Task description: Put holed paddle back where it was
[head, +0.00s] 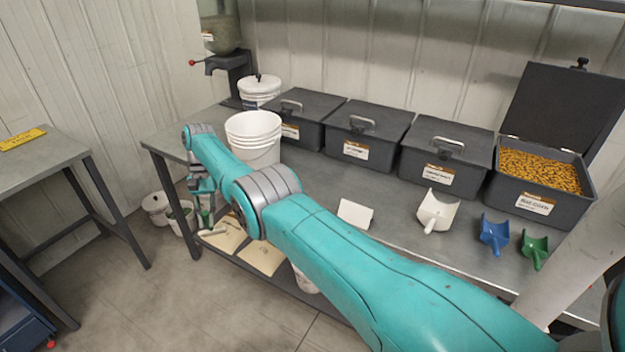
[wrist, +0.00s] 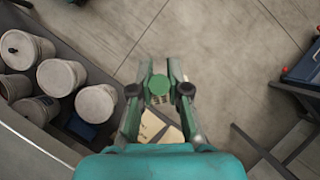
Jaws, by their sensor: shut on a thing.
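My gripper (head: 203,188) hangs beyond the left front edge of the workbench, pointing down. In the wrist view my gripper (wrist: 159,85) is shut on a green piece (wrist: 159,90), seen nearly end-on between the fingertips. I take this to be the holed paddle, but no holes can be made out. In the head view a green part (head: 205,219) shows below the fingers, near a white bucket with green in it (head: 181,217) on the floor side. The place where the paddle was cannot be told from these frames.
The workbench (head: 390,205) carries a white bucket (head: 253,135), a row of dark lidded bins (head: 368,130), an open bin of orange pellets (head: 541,170) and white, blue and green scoops. Several pale buckets (wrist: 62,77) and paper sacks (head: 262,257) sit low.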

